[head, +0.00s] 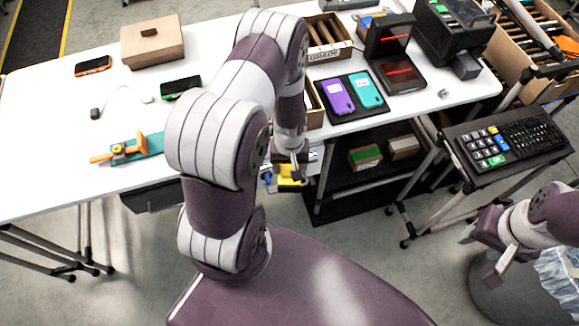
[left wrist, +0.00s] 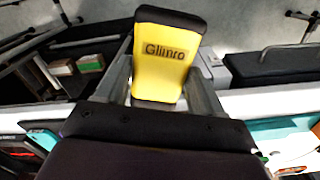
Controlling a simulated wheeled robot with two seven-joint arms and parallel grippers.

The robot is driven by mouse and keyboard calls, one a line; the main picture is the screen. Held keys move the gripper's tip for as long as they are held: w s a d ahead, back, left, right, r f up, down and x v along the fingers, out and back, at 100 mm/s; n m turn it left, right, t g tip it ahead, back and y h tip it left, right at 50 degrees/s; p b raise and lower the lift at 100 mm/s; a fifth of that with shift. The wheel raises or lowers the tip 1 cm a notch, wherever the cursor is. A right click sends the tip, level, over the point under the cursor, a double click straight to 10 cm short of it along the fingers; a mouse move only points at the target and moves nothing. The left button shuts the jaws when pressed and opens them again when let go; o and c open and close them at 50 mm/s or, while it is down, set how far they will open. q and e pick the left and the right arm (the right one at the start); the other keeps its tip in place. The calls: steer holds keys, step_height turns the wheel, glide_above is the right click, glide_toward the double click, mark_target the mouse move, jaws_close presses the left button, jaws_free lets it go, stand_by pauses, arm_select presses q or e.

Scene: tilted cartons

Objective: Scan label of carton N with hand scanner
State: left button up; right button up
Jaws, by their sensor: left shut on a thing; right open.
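My left gripper (head: 291,168) is shut on a yellow and black hand-held device (head: 292,183), which looks like the hand scanner. It hangs off the front edge of the table. In the left wrist view the device (left wrist: 168,62) sits between both fingers, its yellow face marked "Gliinro". Two small cartons stand on the dark lower shelf: one with a green top (head: 365,157) and one with a pale top (head: 403,147). They also show in the left wrist view, at its upper left. No letter N is readable on them. My right gripper (head: 505,258) is open and empty at the lower right.
The white table (head: 60,150) holds a brown box (head: 152,42), phones, a black tray with purple and teal phones (head: 350,93), and a black device with red lines (head: 397,67). A keypad stand (head: 505,143) is at right. Floor between shelf and stand is clear.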

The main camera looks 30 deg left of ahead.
arm_select(q)
step_height(320, 180, up, 5)
steer(key=p, duration=0.4)
steer(key=shift+r+p, duration=0.15)
steer(key=shift+p, duration=0.2)
steer(key=shift+f, duration=0.25)
